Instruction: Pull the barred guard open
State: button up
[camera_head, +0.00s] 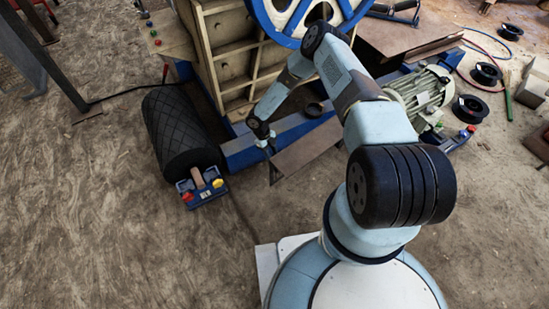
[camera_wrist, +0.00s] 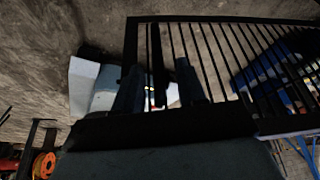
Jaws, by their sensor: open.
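The barred guard (camera_wrist: 225,60), a dark frame with several thin parallel bars, fills the upper middle and right of the wrist view. My gripper (camera_wrist: 160,84) is open, its two dark fingers in front of the guard's left part. A thicker dark upright bar (camera_wrist: 158,58), perhaps a handle, shows between the fingers; I cannot tell whether they touch it. In the head view my gripper (camera_head: 270,150) is small and low at the front of the crusher (camera_head: 232,50). The guard cannot be clearly made out there.
A black roller (camera_head: 178,130) with a small control box (camera_head: 202,187) lies left of my gripper. A blue beam (camera_head: 245,152) runs beside it, and a motor (camera_head: 425,90) stands to the right. The ground at left is mostly clear. An orange reel (camera_wrist: 43,165) shows in the wrist view.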

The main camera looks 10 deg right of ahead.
jog(key=v, duration=0.9)
jog(key=shift+w+r, duration=0.2)
jog(key=shift+r, duration=0.05)
